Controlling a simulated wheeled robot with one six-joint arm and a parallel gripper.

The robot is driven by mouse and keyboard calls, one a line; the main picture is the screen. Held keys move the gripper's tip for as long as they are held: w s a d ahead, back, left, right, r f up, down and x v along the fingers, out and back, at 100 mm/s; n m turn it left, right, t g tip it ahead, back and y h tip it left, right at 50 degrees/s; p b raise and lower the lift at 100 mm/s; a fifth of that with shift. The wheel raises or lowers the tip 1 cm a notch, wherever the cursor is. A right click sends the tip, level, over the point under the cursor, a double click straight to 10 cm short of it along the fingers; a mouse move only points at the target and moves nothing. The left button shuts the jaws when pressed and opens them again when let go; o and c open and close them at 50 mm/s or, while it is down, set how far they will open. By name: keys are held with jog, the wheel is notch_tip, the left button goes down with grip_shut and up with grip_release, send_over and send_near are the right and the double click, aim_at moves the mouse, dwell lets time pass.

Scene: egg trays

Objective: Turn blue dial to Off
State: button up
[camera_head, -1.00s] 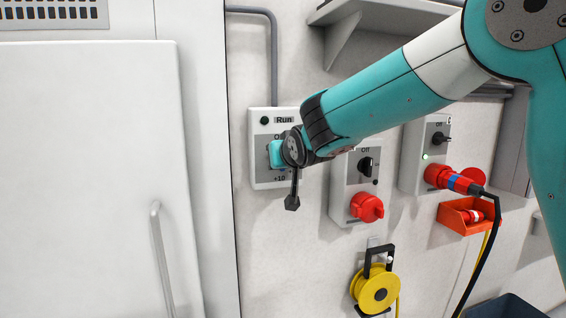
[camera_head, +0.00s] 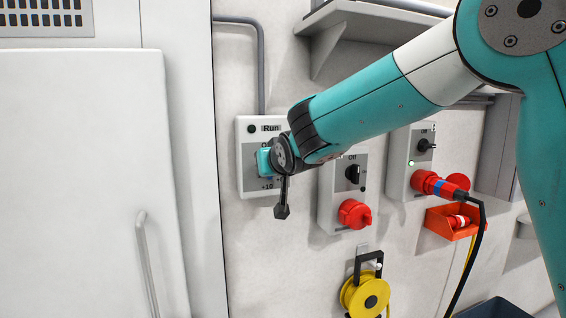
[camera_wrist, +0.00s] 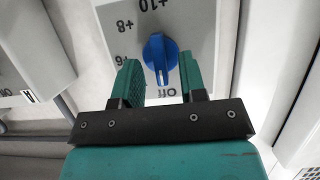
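The blue dial (camera_wrist: 159,58) is on a grey control panel (camera_wrist: 205,20), seen upside down in the wrist view. Its white mark points to the lower side of the picture, at the "Off" label (camera_wrist: 167,92). My gripper (camera_wrist: 162,72) is open, with one teal finger on each side of the dial. Gaps show between the fingers and the knob. In the head view, my gripper (camera_head: 264,161) is at the front of the panel marked "Run" (camera_head: 246,185). The dial is hidden there behind my gripper and wrist.
To the right are a box with a black switch and red socket (camera_head: 355,214), and another with a red plug (camera_head: 440,185) and black cable. A yellow reel (camera_head: 366,296) hangs below. A white door with a handle (camera_head: 147,262) is at left. A shelf (camera_head: 345,25) is above.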

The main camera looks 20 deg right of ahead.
jog(key=b+v, duration=0.4)
jog(key=v, duration=1.2)
jog(key=shift+s, duration=0.25)
jog(key=shift+f, duration=0.1)
jog(key=s+a+f+n+g+y, duration=0.25)
jog(key=s+f+g, duration=0.4)
jog(key=f, duration=0.65)
jog(key=s+a+f+n+g+y, duration=0.1)
jog(key=s+f+n+g, duration=0.1)
jog(key=s, duration=0.6)
jog(key=s+a+f+n+g, duration=0.1)
jog(key=s+f+n+g, duration=0.1)
jog(key=s+f+g, duration=0.3)
jog(key=s+f, duration=0.1)
jog(key=s, duration=0.2)
jog(key=shift+s+f+y, duration=0.25)
jog(key=shift+y, duration=0.1)
